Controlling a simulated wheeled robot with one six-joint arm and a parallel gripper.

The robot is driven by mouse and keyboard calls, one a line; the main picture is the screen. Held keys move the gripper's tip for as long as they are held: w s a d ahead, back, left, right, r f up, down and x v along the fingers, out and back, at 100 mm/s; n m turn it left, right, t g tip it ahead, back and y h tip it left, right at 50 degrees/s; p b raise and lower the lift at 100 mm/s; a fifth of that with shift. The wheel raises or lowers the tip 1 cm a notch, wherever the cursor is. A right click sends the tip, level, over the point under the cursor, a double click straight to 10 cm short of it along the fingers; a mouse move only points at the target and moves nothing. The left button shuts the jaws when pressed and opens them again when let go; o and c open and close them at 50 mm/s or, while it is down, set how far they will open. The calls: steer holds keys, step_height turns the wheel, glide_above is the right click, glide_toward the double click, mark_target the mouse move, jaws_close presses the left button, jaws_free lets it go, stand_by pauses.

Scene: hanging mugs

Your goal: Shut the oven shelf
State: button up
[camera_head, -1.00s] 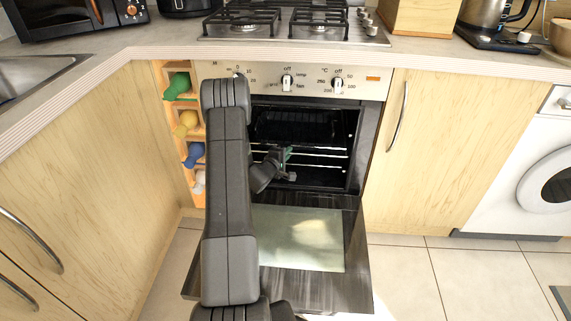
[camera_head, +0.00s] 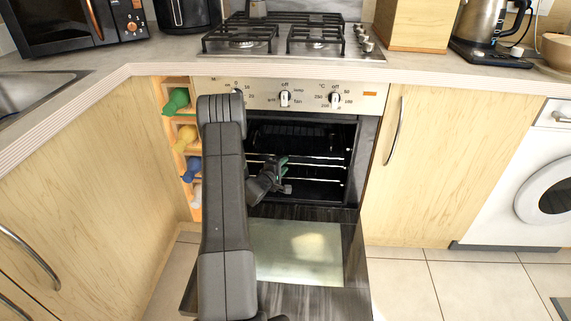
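The oven (camera_head: 290,97) is built in under the counter, and its door (camera_head: 298,252) is folded down and open. Inside the cavity are wire shelves (camera_head: 318,156); a dark tray or pan (camera_head: 290,133) sits in the upper part. My gripper (camera_head: 284,171) is at the left of the cavity's mouth, close to the shelf's front. Green shows at its tip. I cannot tell whether it touches the shelf or whether its fingers are open. My arm hides the left side of the cavity and part of the door.
A narrow rack with colored bottles (camera_head: 186,138) stands just left of the oven. The gas hob (camera_head: 280,38) is above on the counter. A wooden cabinet (camera_head: 405,170) and a washing machine (camera_head: 525,190) are to the right.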

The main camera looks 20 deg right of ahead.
steer(key=p+v, duration=0.2)
steer(key=v, duration=0.9)
steer(key=shift+s, duration=0.15)
steer(key=shift+a, duration=0.1)
steer(key=b+x, duration=0.3)
steer(key=x, duration=1)
steer(key=shift+w+d, duration=0.2)
steer(key=shift+d, duration=0.05)
steer(key=shift+s+a, duration=0.3)
steer(key=shift+s, duration=0.25)
steer(key=shift+s+a, duration=0.3)
steer(key=shift+s, duration=0.25)
